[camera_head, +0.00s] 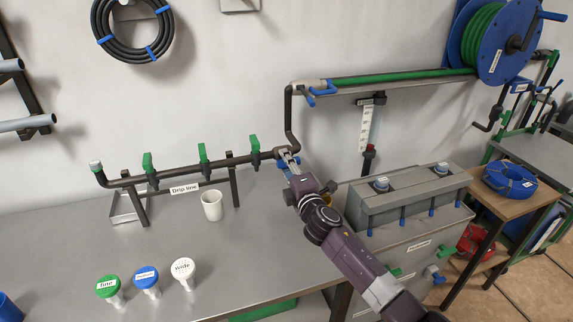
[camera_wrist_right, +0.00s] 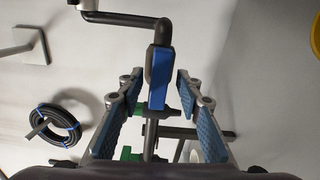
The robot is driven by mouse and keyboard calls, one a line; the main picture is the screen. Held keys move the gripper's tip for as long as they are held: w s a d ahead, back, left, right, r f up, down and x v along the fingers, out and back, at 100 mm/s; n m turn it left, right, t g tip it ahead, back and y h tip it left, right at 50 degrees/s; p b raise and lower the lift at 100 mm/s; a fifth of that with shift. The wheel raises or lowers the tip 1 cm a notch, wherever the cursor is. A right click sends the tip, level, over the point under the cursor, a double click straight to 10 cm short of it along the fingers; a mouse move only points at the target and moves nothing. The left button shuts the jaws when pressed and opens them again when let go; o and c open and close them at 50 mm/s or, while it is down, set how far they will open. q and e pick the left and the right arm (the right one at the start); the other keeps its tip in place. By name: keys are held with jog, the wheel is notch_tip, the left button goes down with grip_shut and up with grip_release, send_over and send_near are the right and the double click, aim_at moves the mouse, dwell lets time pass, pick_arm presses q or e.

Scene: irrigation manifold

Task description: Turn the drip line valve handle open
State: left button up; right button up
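The drip line manifold is a dark pipe (camera_head: 185,172) along the back of the bench, with a "Drip line" label (camera_head: 184,188) and three upright green handles (camera_head: 203,153). At its right end a riser pipe (camera_head: 290,125) goes up the wall. A blue valve handle (camera_wrist_right: 158,78) on this pipe shows in the right wrist view, in front of and between my fingers. My right gripper (camera_head: 288,158) is at this right end and largely hides the handle in the head view. In the wrist view the gripper (camera_wrist_right: 158,112) is open, with a gap either side of the handle. My left gripper is not in view.
A white cup (camera_head: 212,205) stands in front of the manifold. Green, blue and white capped pieces (camera_head: 146,279) stand at the bench front. A grey box unit (camera_head: 408,198) is right of my arm. The bench middle (camera_head: 240,255) is clear.

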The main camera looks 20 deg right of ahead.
jog(key=shift+s, duration=0.1)
jog(key=s, duration=1.1)
jog(key=shift+s+d, duration=0.2)
jog(key=shift+s, duration=0.2)
